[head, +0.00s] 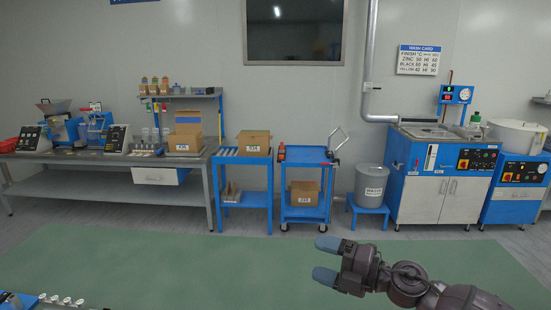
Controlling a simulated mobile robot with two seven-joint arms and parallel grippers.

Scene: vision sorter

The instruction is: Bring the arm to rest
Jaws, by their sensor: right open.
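My right arm comes in from the lower right. Its gripper (326,259) has two blue-tipped fingers pointing left, spread apart with nothing between them. It is open and empty, held out in front of the green floor. My left gripper is not in view.
A blue tray or fixture edge (32,299) with small white parts shows at the bottom left. Across the clear green floor (190,262) stand a long workbench (100,158), a blue cart (306,155) with a box, a grey waste bin (370,184) and a blue washing machine (440,182).

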